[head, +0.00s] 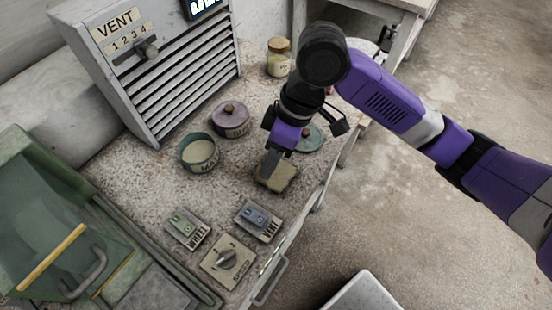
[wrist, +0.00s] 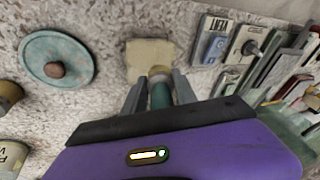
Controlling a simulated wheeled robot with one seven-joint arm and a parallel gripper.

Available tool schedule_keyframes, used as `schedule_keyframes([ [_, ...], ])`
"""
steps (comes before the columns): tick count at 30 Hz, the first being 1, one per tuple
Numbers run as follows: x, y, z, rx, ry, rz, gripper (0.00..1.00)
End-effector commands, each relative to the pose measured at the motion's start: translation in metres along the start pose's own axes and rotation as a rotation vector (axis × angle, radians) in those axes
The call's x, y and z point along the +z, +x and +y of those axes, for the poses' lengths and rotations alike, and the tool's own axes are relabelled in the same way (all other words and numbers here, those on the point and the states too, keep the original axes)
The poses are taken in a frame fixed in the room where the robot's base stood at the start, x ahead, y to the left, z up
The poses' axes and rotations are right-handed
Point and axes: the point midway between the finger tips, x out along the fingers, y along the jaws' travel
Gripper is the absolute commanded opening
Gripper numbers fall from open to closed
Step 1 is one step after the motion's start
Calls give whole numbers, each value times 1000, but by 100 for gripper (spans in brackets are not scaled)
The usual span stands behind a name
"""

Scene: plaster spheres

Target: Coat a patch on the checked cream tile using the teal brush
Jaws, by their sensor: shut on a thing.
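My gripper (head: 271,163) is over the worktop, pointing down at the cream tile (head: 280,180). In the wrist view my gripper (wrist: 160,92) is shut on the teal brush (wrist: 160,95), with a finger on each side of its handle. The brush's tan end points at the near edge of the cream tile (wrist: 148,52). I cannot tell whether the bristles touch it. The tile lies flat and looks plain cream to dull tan; no check pattern or coated patch can be made out. The brush is hidden behind the gripper in the head view.
A teal pot (head: 198,155) of cream liquid and a purple lidded pot (head: 231,120) stand left of the arm. A round teal lid (wrist: 57,58) lies near the tile. Switch boxes (head: 258,220) sit in front; a slatted vent cabinet (head: 150,65) stands behind.

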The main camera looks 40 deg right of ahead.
Motion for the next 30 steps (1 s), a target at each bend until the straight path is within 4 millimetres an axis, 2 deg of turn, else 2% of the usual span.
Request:
schedule_keyframes([
  [13, -17, 4, 6, 0, 1, 0, 0],
  [20, -16, 4, 6, 0, 1, 1, 0],
  [30, 0, 0, 0, 0, 1, 1, 0],
])
